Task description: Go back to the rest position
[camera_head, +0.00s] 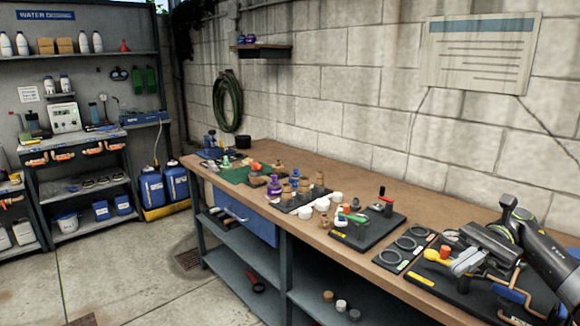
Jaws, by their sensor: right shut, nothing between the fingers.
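My right arm comes in from the right edge, over the near right end of the long wooden workbench (345,205). My right gripper (464,260) is shut and empty, above a dark mat (425,270) with tools on it. A small yellow part (431,254) and a red-orange part (445,251) show beside the gripper, and I cannot tell how close they are to it. The arm hides part of the mat and the bench behind it. My left gripper is not in view.
Dark mats with rings (411,244), several white cups and small bottles line the bench. A block wall with a sign (481,53) stands behind. Shelves (75,185) and blue jugs (152,189) stand at the left.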

